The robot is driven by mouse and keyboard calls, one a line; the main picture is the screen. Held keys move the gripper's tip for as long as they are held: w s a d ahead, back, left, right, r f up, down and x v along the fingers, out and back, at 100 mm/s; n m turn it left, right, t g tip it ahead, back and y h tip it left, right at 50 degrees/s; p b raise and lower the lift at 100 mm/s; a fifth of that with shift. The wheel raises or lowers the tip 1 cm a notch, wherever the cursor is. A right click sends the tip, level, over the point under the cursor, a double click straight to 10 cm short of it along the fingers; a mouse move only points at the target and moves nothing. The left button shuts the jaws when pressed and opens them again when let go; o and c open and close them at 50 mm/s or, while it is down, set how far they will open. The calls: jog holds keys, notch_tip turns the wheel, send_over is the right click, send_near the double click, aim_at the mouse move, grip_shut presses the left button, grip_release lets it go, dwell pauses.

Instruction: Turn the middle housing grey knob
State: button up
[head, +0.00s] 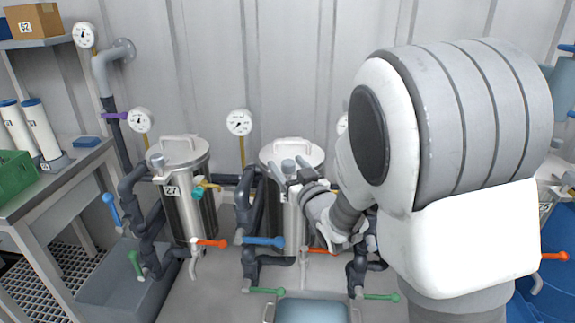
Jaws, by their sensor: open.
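The middle housing (291,232) is an upright steel cylinder with a pale lid (291,148) and a handle on top. Its grey knob (288,165) shows at the front edge of the lid. My gripper (289,171) is open in front of the upper part of this housing, with its fingertips on either side of the knob in the picture. I cannot tell whether the fingers touch the knob. My gripper and wrist hide part of the housing's front, and my arm covers much of the right side of the view.
A left housing (191,212) has its own grey knob (157,160) and a teal and yellow valve (199,187). Dark pipes with blue (263,241), orange (211,243) and green (265,291) handles surround the housings. A bench (60,184) with a green crate (14,180) stands left.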

grip_shut()
jog(key=shift+n+g+y+b, duration=0.3)
jog(key=shift+y+b, duration=0.1)
jog(key=shift+b, duration=0.05)
jog(key=shift+r+n+g+y, duration=0.1)
jog(key=shift+n+g+y, duration=0.35)
jog(key=shift+y, duration=0.25)
grip_release()
jog(key=shift+s+b, duration=0.15)
jog(key=shift+b, duration=0.2)
